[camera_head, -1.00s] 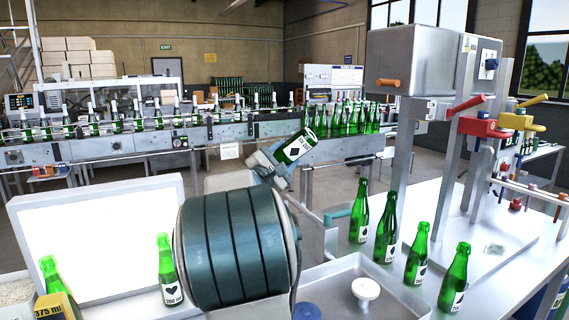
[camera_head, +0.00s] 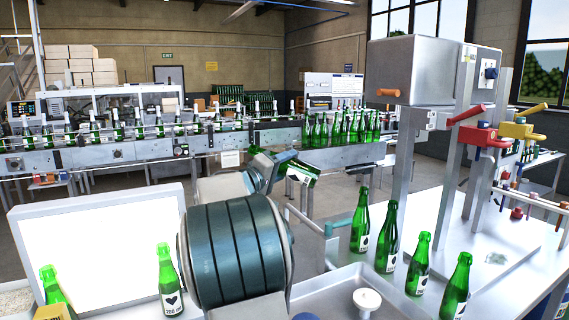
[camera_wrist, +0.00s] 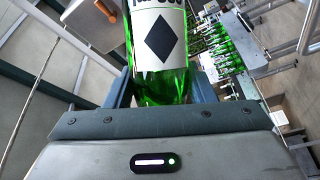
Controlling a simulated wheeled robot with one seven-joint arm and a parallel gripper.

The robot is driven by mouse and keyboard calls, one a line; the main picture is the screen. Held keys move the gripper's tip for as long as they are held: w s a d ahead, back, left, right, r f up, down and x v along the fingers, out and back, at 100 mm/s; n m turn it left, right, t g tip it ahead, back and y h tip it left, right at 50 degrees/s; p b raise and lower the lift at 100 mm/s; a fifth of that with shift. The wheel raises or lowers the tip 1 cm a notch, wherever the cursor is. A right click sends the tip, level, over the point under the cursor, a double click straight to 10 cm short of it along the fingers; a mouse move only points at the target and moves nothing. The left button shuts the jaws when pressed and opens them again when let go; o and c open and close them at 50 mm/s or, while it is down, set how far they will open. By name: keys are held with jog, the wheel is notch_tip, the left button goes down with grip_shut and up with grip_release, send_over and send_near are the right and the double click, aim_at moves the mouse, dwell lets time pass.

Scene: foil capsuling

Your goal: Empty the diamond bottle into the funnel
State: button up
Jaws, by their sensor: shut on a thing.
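My gripper (camera_head: 288,162) is shut on the diamond bottle (camera_head: 303,173), a green glass bottle, above the space behind the tray. In the wrist view the bottle (camera_wrist: 160,60) stands between the two fingers (camera_wrist: 162,92), with a black diamond on its white label; its neck is out of frame. In the head view the bottle is tilted and partly covered by my gripper. The white funnel (camera_head: 367,300) sits in the metal tray at the bottom, below and to the right of the bottle, apart from it.
Several green bottles (camera_head: 387,240) stand in a row along the bench right of the tray (camera_head: 335,283). A heart-label bottle (camera_head: 169,284) stands before a white panel (camera_head: 100,240) at left. A metal press (camera_head: 430,65) rises at right; a conveyor (camera_head: 130,150) runs behind.

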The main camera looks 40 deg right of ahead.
jog(key=m+p, duration=0.1)
jog(key=m, duration=0.2)
jog(key=m+y, duration=0.1)
jog(key=m, duration=0.1)
jog(key=shift+r+m+p, duration=0.2)
jog(key=shift+m+p, duration=0.2)
jog(key=shift+f+m+y+b, duration=0.3)
jog(key=shift+f+b, duration=0.25)
jog(key=shift+b, duration=0.6)
jog(key=m+y+b, duration=0.1)
jog(key=m+b, duration=0.3)
jog(key=b, duration=0.3)
jog(key=shift+r+m+y+b, duration=0.2)
jog(key=shift+m+b, duration=0.35)
jog(key=shift+m, duration=0.1)
jog(key=shift+r+m+y+b, duration=0.15)
jog(key=shift+m+y+b, duration=0.05)
jog(key=shift+m+b, duration=0.4)
